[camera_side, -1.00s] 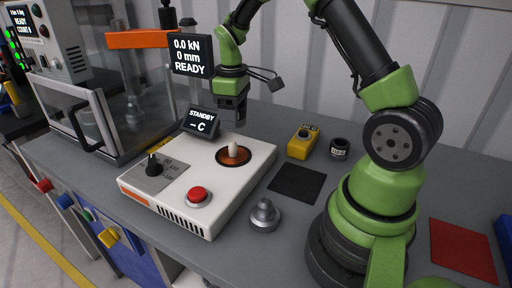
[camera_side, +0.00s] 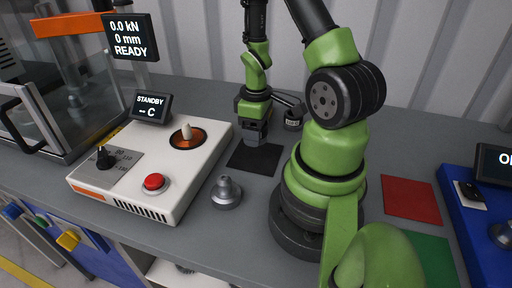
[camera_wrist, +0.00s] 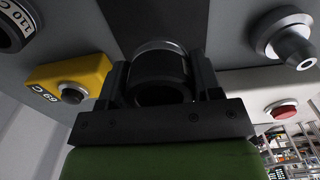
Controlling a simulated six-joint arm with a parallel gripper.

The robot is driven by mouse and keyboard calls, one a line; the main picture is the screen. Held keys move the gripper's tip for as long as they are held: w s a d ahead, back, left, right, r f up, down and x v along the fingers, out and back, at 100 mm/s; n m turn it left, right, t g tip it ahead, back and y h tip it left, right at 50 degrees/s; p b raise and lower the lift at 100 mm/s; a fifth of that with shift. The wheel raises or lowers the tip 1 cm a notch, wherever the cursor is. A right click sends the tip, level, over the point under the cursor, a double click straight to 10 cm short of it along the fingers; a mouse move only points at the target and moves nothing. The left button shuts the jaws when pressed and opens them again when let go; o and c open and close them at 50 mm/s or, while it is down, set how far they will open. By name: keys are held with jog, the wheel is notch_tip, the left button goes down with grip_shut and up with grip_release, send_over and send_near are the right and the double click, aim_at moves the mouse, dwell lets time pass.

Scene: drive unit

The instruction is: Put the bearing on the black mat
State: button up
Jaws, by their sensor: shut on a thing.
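The bearing (camera_wrist: 160,62), a dark ring with a silvery outer edge, sits between the jaws of my gripper (camera_wrist: 162,85) in the wrist view. In the side view my gripper (camera_side: 254,138) points down over the back part of the black mat (camera_side: 262,163), shut on the bearing. The bearing is mostly hidden by the jaws there. Whether it touches the mat or hangs just above it, I cannot tell. The mat also shows as a dark patch behind the bearing in the wrist view (camera_wrist: 150,18).
The white heater box (camera_side: 135,190), its display reading STANDBY, stands left of the mat. A silvery stepped part (camera_side: 226,193) stands front left of the mat. A dark ring (camera_side: 293,121) and a yellow block (camera_wrist: 75,78) are close by. A red mat (camera_side: 410,198) lies at right.

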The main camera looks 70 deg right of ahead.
aim_at(256, 155)
jog(key=shift+f, duration=2.55)
jog(key=shift+f, duration=0.15)
jog(key=o, duration=1.1)
notch_tip(256, 155, up, 12)
jog(key=w+a+r+m+t, duration=0.2)
jog(key=w+a+r+t, duration=0.1)
jog(key=a+r, duration=0.65)
jog(key=s+a+r+t, duration=0.1)
jog(key=a+r, duration=0.1)
jog(key=r, duration=0.1)
jog(key=s+a+r+m+t+y, duration=0.1)
jog(key=s+a+r, duration=0.1)
jog(key=a+r, duration=0.1)
jog(key=s+a+r+m+t+y, duration=0.1)
jog(key=s+a+r+t, duration=0.1)
jog(key=a+r, duration=0.1)
jog(key=shift+a+r, duration=0.15)
